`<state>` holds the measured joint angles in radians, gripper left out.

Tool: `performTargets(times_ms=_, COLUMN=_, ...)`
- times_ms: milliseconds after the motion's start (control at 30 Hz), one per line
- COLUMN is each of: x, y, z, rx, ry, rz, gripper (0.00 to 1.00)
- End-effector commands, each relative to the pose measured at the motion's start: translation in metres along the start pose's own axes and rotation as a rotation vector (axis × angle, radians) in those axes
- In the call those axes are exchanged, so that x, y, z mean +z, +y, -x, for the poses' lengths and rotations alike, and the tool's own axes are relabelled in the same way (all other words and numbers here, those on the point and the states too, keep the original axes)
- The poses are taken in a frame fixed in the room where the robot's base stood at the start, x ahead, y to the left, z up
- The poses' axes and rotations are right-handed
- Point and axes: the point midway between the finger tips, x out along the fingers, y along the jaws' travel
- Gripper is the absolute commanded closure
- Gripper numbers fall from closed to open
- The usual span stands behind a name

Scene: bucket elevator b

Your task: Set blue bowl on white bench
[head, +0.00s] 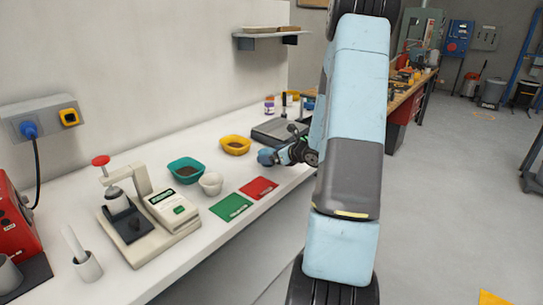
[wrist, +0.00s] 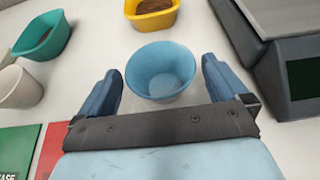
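The blue bowl (wrist: 160,70) is upright and looks empty in the wrist view. It appears to rest on the white bench (wrist: 95,20). My gripper (wrist: 162,66) is open, with one finger on each side of the bowl and a narrow gap showing at each side. In the head view the blue bowl (head: 266,157) is at the tip of my gripper (head: 281,154), over the white bench (head: 215,236). My fingers are small and partly hidden there.
A yellow bowl (head: 235,145), teal bowl (head: 187,169) and white cup (head: 211,183) stand nearby. Green (head: 231,207) and red (head: 259,188) cards lie in front. A dark-topped device (head: 279,131) is close behind my gripper. A beige instrument (head: 150,220) stands left.

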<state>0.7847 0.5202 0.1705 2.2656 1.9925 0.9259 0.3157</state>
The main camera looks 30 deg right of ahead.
Motion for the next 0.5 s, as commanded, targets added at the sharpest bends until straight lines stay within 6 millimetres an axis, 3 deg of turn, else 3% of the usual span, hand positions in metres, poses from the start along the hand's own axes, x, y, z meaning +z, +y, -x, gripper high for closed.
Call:
performTargets(times_ms=267, x=0.002, y=0.0, z=0.003, rx=0.0, ry=0.0, rz=0.001, gripper=0.0)
performTargets(times_ms=500, x=0.002, y=0.0, z=0.039, rx=-0.002, ry=0.0, rz=0.001, gripper=0.0)
